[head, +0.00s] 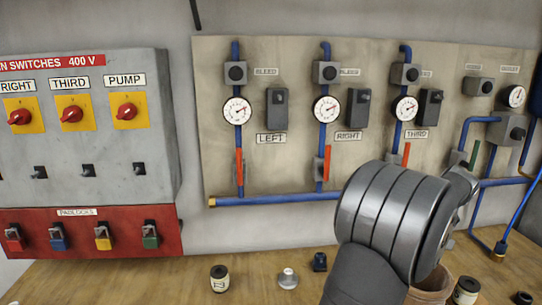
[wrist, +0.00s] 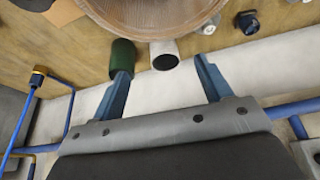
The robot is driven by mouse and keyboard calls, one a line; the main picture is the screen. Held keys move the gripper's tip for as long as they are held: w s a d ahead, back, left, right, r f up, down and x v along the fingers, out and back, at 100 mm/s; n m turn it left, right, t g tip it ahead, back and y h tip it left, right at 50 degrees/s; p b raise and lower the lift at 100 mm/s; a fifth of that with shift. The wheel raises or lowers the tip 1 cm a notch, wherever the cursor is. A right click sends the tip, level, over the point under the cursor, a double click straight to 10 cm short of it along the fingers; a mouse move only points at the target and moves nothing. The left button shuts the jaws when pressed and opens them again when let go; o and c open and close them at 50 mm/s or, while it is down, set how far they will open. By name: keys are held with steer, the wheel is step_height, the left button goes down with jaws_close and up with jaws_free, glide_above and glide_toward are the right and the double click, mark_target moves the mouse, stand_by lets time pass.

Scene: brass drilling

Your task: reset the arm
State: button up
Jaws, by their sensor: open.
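My gripper (wrist: 162,68) shows in the wrist view as two blue fingers spread wide apart, open. Nothing is held between them. A dark green cylinder (wrist: 123,54) and a white cylinder with a dark end (wrist: 164,54) appear just beyond the fingertips; I cannot tell how far off they are. In the head view, my grey arm fills the lower right in front of the panel, and its jaws cannot be made out there.
The pipe panel (head: 300,165) has gauges, blue pipes and red levers. The switch cabinet (head: 100,190) stands left, above a red padlock strip (head: 110,240). On the wooden bench (head: 130,285) are a jar (head: 219,279), a metal knob-like piece (head: 288,278) and a brown pot (head: 435,288).

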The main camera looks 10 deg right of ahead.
steer(key=w+a+f+n+y, duration=0.1)
steer(key=w+a+f+n, duration=0.2)
steer(key=a, duration=0.7)
steer(key=w+a+f+n+y, duration=0.1)
steer(key=w+a+f+n, duration=0.1)
steer(key=a, duration=0.9)
steer(key=w+a+f+n+g+y, duration=0.1)
steer(key=w+a+f+n, duration=0.2)
steer(key=w+a, duration=0.3)
steer(key=a+f, duration=0.1)
steer(key=a, duration=0.4)
steer(key=shift+a+n, duration=0.25)
steer(key=shift+n, duration=0.05)
